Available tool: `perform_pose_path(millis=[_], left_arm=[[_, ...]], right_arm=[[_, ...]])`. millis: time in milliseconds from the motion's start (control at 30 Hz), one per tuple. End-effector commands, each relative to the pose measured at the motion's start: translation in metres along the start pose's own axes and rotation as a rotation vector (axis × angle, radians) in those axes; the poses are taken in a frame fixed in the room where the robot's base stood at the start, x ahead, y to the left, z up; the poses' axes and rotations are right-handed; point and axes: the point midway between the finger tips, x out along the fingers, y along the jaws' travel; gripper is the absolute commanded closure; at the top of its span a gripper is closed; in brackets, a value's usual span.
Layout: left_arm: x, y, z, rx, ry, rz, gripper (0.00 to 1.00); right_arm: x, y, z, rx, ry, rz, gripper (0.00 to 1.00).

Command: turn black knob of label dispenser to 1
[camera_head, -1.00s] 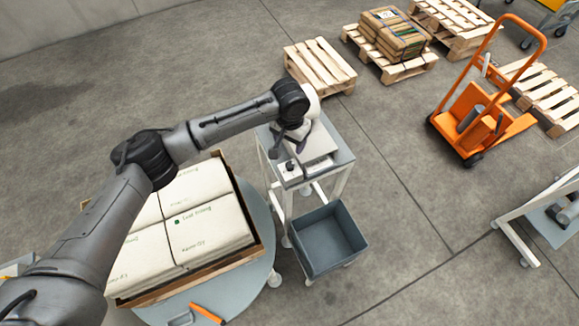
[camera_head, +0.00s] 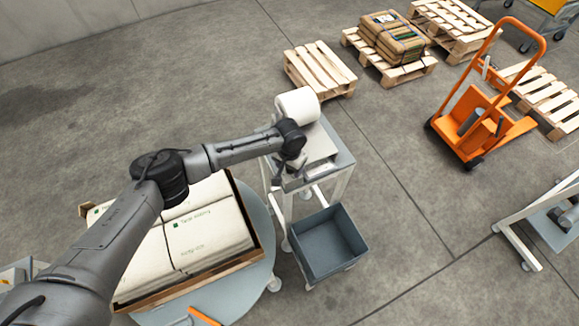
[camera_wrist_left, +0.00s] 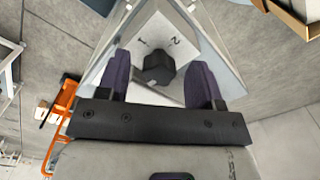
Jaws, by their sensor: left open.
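The label dispenser (camera_head: 322,146) stands on a small grey-topped stand, with a white roll (camera_head: 298,105) at its back. In the left wrist view its black knob (camera_wrist_left: 158,69) sits on a white face bearing the numbers 1 and 2. Which number the knob points at I cannot tell. My left gripper (camera_head: 282,178) is at the dispenser's front left corner. In the left wrist view its two dark purple fingers (camera_wrist_left: 159,62) are open, one on each side of the knob, with gaps showing. In the head view my arm and gripper hide the knob. My right gripper is not in view.
A blue-grey bin (camera_head: 328,243) is below the stand's front. A round turntable (camera_head: 262,262) carries a pallet of white sacks (camera_head: 205,232) at the left, under my left arm. An orange hand truck (camera_head: 480,115) and several wooden pallets (camera_head: 320,70) stand farther back. Open floor lies between.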

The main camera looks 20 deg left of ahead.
Motion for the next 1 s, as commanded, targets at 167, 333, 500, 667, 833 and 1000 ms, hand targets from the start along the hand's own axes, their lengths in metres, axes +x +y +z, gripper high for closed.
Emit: perform_pose_path(millis=[167,333,500,667,833,1000], left_arm=[[0.0036,0.0005,0.0001,0.001,0.000,0.001,0.40],[0.0035,0.0005,0.0000,0.001,0.000,0.001,0.40],[0.0034,0.0005,0.0000,0.001,0.000,0.001,0.52],[0.0033,0.0004,0.0000,0.001,0.001,0.001,0.68],[0.0032,0.0005,-0.0001,0.000,0.001,0.001,0.84],[0.0030,0.0005,0.0000,0.004,0.001,0.001,0.89]], right_arm=[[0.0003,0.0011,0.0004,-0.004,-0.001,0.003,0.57],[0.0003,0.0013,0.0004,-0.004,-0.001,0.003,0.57],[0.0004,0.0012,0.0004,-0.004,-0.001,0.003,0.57],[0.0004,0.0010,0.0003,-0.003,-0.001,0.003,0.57],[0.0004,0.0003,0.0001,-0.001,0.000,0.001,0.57],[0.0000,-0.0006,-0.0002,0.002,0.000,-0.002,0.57]])
